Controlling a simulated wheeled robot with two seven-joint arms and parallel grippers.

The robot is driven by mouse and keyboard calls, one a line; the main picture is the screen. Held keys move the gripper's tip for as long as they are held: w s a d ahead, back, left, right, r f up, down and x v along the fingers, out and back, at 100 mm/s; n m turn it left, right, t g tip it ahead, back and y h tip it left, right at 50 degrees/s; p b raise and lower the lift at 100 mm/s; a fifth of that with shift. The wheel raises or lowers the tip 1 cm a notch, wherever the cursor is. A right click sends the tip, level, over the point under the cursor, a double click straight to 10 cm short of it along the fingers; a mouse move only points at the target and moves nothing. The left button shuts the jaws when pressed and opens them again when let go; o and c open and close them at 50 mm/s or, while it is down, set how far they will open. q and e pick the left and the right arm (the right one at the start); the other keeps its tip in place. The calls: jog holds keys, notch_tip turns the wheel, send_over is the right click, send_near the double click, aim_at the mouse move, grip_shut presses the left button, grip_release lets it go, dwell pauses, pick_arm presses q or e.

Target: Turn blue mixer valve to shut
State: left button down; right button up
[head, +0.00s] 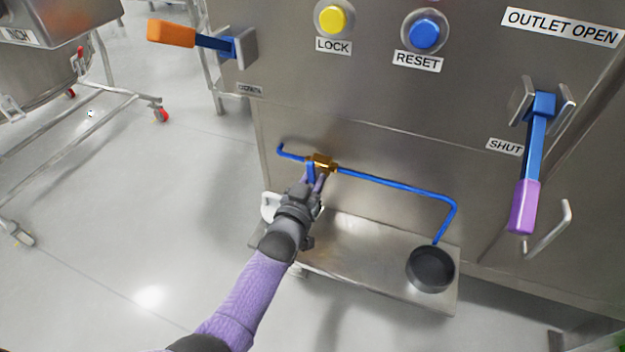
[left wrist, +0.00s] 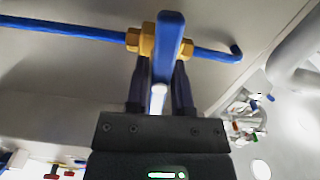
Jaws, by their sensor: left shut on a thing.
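The blue pipe (head: 390,183) runs along the lower front of the steel cabinet, with a brass valve body (head: 322,162) in it. The valve's blue handle (head: 310,172) points down from the brass body, across the pipe. My left gripper (head: 315,184) is at the handle, just below the brass body, and is shut on it. In the left wrist view the blue handle (left wrist: 168,40) rises between the two dark fingers, in front of the brass fitting (left wrist: 133,40). The fingers hide part of the handle. My right gripper is not in view.
A steel shelf (head: 350,250) below the pipe holds a dark round pan (head: 432,268) under the pipe's end. A purple-gripped lever (head: 525,205) hangs at right near a SHUT label. An orange-gripped lever (head: 172,33) juts out at upper left. Open floor lies left.

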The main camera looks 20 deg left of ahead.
pick_arm(q)
jog(key=shift+m, duration=0.5)
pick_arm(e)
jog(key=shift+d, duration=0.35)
pick_arm(q)
jog(key=shift+c, duration=2.4)
grip_release()
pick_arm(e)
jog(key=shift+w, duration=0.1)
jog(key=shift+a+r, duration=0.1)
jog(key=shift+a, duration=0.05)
pick_arm(q)
jog(key=s+p, duration=0.5)
jog(key=s, duration=0.5)
jog(key=shift+a, duration=0.2)
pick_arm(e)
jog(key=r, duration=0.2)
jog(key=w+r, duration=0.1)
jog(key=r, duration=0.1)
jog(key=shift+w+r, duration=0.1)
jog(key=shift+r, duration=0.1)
